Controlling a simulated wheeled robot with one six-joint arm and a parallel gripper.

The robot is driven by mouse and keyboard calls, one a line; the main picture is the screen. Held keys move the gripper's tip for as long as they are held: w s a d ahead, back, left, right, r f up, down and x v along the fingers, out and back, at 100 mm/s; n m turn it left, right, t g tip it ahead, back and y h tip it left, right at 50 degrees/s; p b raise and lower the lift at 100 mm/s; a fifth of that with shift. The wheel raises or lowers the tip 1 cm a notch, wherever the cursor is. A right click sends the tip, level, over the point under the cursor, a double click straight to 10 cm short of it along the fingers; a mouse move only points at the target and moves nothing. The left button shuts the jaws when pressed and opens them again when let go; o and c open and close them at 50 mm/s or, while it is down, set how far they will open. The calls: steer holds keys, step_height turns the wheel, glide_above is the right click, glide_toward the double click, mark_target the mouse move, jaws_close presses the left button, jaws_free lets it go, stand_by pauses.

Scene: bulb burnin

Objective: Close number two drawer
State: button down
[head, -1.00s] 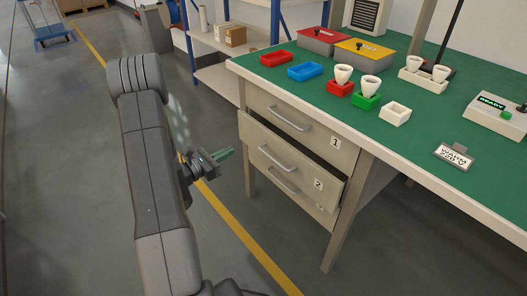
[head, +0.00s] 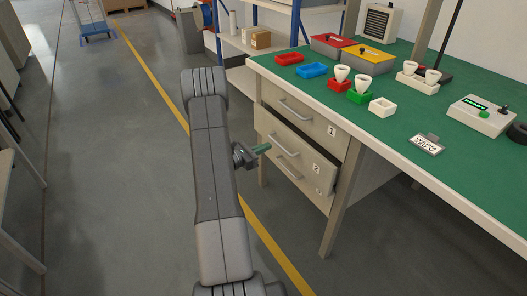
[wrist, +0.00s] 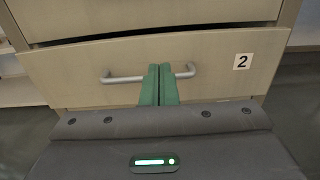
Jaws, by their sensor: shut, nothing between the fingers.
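Number two drawer (head: 300,161) is the middle drawer of the bench's cabinet. It stands partly open, with a dark gap along its top edge. In the wrist view, its front (wrist: 215,70) fills the middle, with a grey bar handle (wrist: 122,78) and a "2" label (wrist: 242,61). My gripper (head: 265,148) is in front of this drawer. In the wrist view, its green fingers (wrist: 159,72) are together and overlap the middle of the handle. I cannot tell whether they touch the handle or the front.
Drawer one (head: 300,115) above looks shut. The green-topped bench (head: 400,105) holds red, blue and green trays, white bulbs and a tester box (head: 480,117). A bench leg (head: 333,228) stands at right. Grey floor (head: 110,180) is clear at left.

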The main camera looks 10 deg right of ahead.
mark_target(291, 136)
steer(key=b+x, duration=0.1)
steer(key=x, duration=0.8)
steer(key=shift+d, duration=0.3)
steer(key=shift+f, duration=0.1)
steer(key=b+x, duration=0.2)
steer(key=x, duration=0.3)
steer(key=shift+b, duration=0.35)
steer(key=shift+a+r, duration=0.1)
steer(key=shift+r, duration=0.15)
steer(key=shift+a+f, duration=0.1)
steer(key=shift+a, duration=0.15)
steer(key=p+v, duration=0.1)
steer(key=v, duration=1.2)
steer(key=shift+s+a, duration=0.2)
steer(key=shift+a, duration=0.15)
